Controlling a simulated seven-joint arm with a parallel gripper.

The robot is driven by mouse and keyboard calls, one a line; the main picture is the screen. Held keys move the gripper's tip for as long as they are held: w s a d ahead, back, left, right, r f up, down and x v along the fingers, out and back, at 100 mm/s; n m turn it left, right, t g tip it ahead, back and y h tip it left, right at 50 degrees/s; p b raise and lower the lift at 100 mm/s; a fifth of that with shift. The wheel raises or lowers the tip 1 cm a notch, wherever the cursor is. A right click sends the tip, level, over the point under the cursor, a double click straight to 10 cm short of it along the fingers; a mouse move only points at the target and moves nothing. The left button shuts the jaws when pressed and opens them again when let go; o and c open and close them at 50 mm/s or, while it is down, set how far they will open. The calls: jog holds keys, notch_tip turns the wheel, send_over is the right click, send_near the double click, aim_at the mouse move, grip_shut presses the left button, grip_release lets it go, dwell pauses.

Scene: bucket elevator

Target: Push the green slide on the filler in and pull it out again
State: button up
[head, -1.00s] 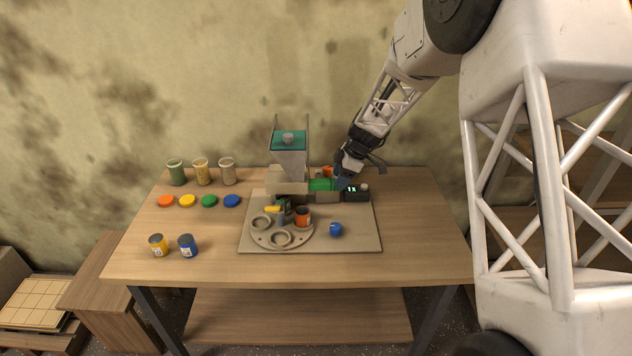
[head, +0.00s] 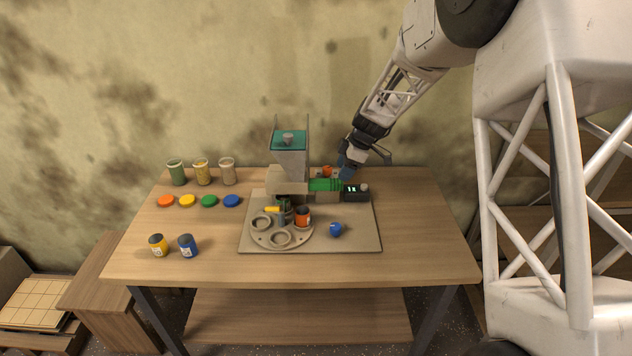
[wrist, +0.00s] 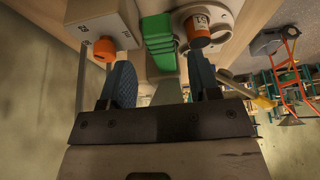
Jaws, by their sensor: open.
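The green slide (head: 325,185) sits at the right side of the filler (head: 290,165), a machine with a teal-topped hopper. In the wrist view the ribbed green slide (wrist: 157,40) shows just beyond my fingers, between an orange knob and an orange jar. My gripper (head: 346,170) hangs behind and right of the slide's outer end, apart from it. Its two dark fingers (wrist: 163,85) are spread and hold nothing. The exact gap between fingertips and slide is hard to tell.
A dark box with a green display (head: 356,193) stands right of the slide. A round turntable (head: 281,238) with an orange jar (head: 303,216) lies in front. Jars and lids stand at left; the table's right side is clear.

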notch_tip(320, 180, up, 6)
jog(key=shift+f, duration=0.25)
dwell(0.5)
jog(key=s+d+r+m+h, duration=0.1)
jog(key=s+d+r+m, duration=0.2)
jog(key=s, duration=0.5)
jog(key=s+r+m+t+h, duration=0.1)
jog(key=s+r+m, duration=0.2)
jog(key=s+r, duration=0.35)
jog(key=s+d+r+m, duration=0.2)
jog(key=s+r+m, duration=0.1)
jog(key=s, duration=0.7)
jog(key=s+d+f+m+t+h, duration=0.1)
jog(key=s+d+m, duration=0.3)
jog(key=s, duration=1.9)
jog(key=m+h, duration=0.1)
jog(key=m, duration=0.4)
jog(key=shift+s+t+h, duration=0.3)
jog(key=shift+h, duration=0.1)
